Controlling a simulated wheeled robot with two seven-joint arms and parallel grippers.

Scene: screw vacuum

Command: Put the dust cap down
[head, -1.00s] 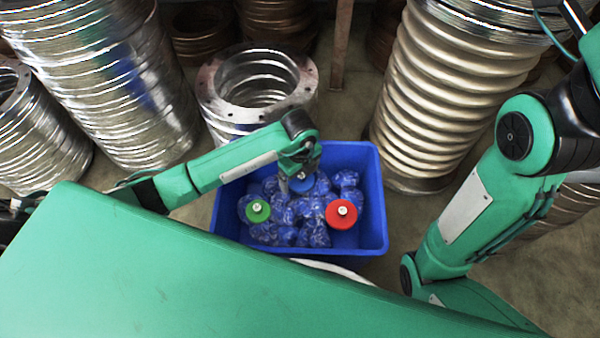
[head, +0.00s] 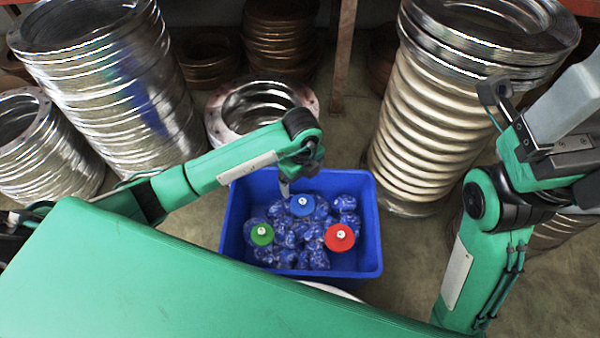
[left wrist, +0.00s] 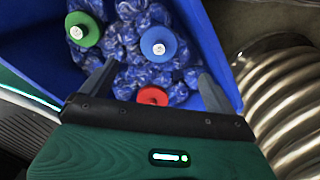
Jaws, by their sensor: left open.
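Three round caps lie on blue bagged items in the blue crate (head: 372,250). The blue cap (head: 302,205) is at the back, the green cap (head: 262,235) at the left and the red cap (head: 339,237) at the right. My left gripper (head: 286,188) hangs just above and beside the blue cap, empty. In the left wrist view its fingers (left wrist: 158,75) are spread wide. There the blue cap (left wrist: 158,44) lies beyond and between them, the green cap (left wrist: 83,29) left, the red cap (left wrist: 152,96) partly hidden. My right gripper (head: 560,140) is at the right edge, fingertips unclear.
Ribbed metal tubes stand behind the crate, with a tall stack (head: 430,130) close to its right and a flanged tube (head: 258,108) close behind. A green surface fills the lower left. Bare floor (head: 405,240) shows right of the crate.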

